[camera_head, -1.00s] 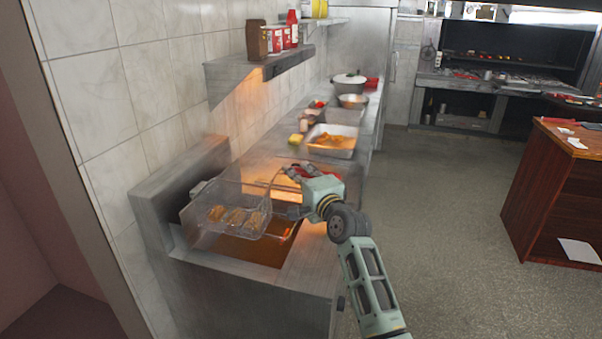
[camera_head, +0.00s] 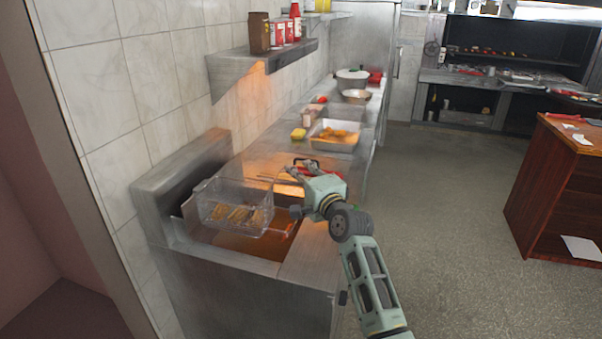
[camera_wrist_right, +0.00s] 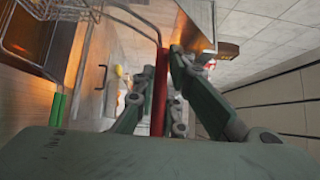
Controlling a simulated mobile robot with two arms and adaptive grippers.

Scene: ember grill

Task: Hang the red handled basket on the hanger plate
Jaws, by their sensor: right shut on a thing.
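The wire basket (camera_head: 235,208) holds several browned food pieces and hangs above the fryer's orange oil. Its red handle (camera_wrist_right: 160,92) runs between the fingers of my right gripper (camera_head: 300,177), which is shut on it. The right wrist view shows the fingers on both sides of the handle. The upright steel plate (camera_head: 160,190) at the fryer's back, which looks like the hanger plate, stands left of the basket. I cannot tell whether the basket touches it. My left gripper is not in view.
A green handle (camera_wrist_right: 57,108) shows at the left in the right wrist view. A tray of fried food (camera_head: 335,136) stands on the counter beyond the fryer. A wall shelf (camera_head: 235,68) holds several containers. Open floor (camera_head: 450,210) lies to the right.

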